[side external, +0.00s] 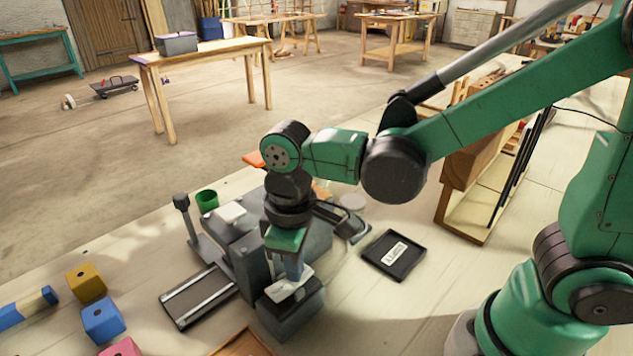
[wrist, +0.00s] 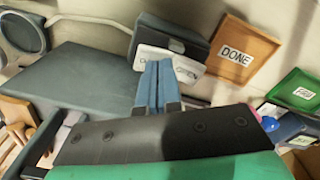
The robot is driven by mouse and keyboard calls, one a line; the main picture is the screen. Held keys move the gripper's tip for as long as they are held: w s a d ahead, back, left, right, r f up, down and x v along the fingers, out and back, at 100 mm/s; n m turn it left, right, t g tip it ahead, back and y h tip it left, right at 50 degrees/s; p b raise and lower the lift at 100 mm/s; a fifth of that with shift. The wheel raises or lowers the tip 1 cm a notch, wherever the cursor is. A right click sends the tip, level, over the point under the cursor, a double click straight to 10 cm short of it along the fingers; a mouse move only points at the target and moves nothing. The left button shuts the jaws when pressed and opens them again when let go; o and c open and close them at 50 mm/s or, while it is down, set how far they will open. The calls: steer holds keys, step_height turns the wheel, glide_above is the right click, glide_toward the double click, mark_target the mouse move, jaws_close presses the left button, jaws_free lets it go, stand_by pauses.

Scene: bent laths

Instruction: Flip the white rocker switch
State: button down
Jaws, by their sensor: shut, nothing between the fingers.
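The white rocker switch (side external: 283,290) sits on a dark grey block at the front of a grey machine. In the wrist view the rocker (wrist: 187,69) carries dark lettering on both halves; the right half appears to read OPEN, and the left lettering is partly hidden. My gripper (side external: 296,274) points down at the rocker, with its blue fingers together and empty. In the wrist view the fingertips (wrist: 158,66) overlap the middle of the rocker and hide that part. I cannot tell whether they touch it. Which half is pressed down is unclear.
The grey machine (side external: 244,250) stands close behind my gripper. A black labelled tray (side external: 393,255) lies to its right. An orange tray marked DONE (wrist: 242,50) and a green tray (wrist: 298,92) show in the wrist view. Coloured blocks (side external: 103,320) lie at left.

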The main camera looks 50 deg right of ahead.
steer(key=shift+f, duration=0.15)
steer(key=shift+r, duration=3.5)
steer(key=shift+d, duration=0.1)
